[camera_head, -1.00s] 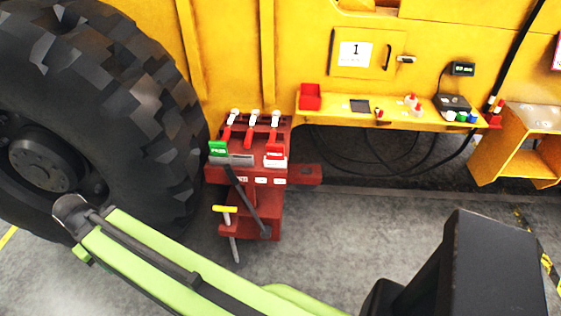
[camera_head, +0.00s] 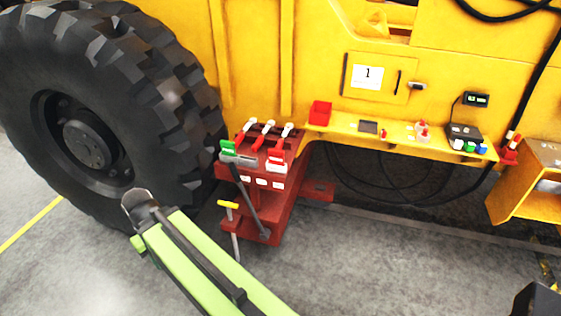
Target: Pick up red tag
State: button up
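A small red tag (camera_head: 277,155) with a white lower part sits at the front right of the top of a dark red stand (camera_head: 283,205). A green tag (camera_head: 228,147) with white lettering is at the front left of the same top. My light green arm (camera_head: 205,268) crosses the lower left, with a dark rounded joint at its upper end, in front of and below the stand. My gripper's fingers do not show, so its opening is hidden.
Red-handled levers (camera_head: 264,135) rise behind the tags. A yellow-handled rod (camera_head: 229,206) and a dark bar lean on the stand. The big tyre (camera_head: 95,110) is close on its left. Floor in front is clear.

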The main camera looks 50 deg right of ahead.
aim_at(276, 157)
jog(key=z, duration=0.35)
jog(key=i, duration=1)
